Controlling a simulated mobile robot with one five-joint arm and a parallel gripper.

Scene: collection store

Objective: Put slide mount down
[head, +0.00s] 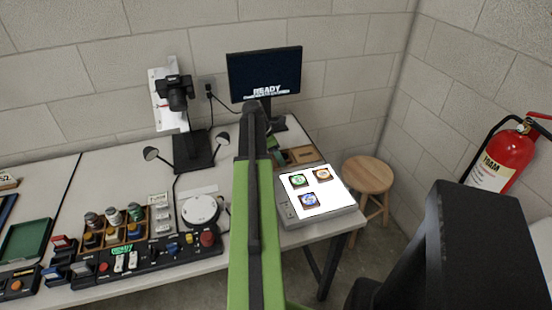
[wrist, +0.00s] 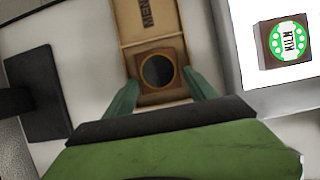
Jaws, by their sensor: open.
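My gripper (wrist: 160,82) is open in the wrist view, its two green fingers apart. Between and just beyond the fingertips is a brown square piece with a dark round centre (wrist: 157,71), apparently a slide mount, at the near end of a wooden tray (wrist: 146,43). I cannot tell whether a finger touches it. In the head view the tray (head: 301,155) shows partly behind my arm. On the lit light box (head: 322,218) lie a green slide mount (head: 299,180), an orange one (head: 322,174) and a blue one (head: 308,201). The green one, marked KILN (wrist: 289,41), also shows in the wrist view.
A monitor (head: 265,75) reading READY and a camera on a stand (head: 177,93) stand behind. A control panel (head: 140,256), a round white device (head: 200,210) and small jars (head: 114,216) fill the left. A wooden stool (head: 368,175) stands right of the table.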

